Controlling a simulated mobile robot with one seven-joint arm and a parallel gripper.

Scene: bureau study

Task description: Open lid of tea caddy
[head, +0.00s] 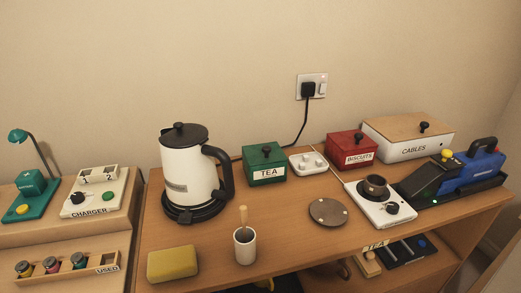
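The tea caddy (265,172) is a green box with a white TEA label on its front. It stands on the wooden bureau top, between the kettle and a white power strip. Its green lid (263,153) is down on the box and has a black knob (266,150) on top. My gripper is not in the head view, so I cannot see how it is set.
The white kettle (187,170) stands close left of the caddy, its black handle towards it. The power strip (308,162) and red biscuits box (350,150) are to the right. A cup (245,246) with a wooden-handled tool stands in front. Bare wood lies before the caddy.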

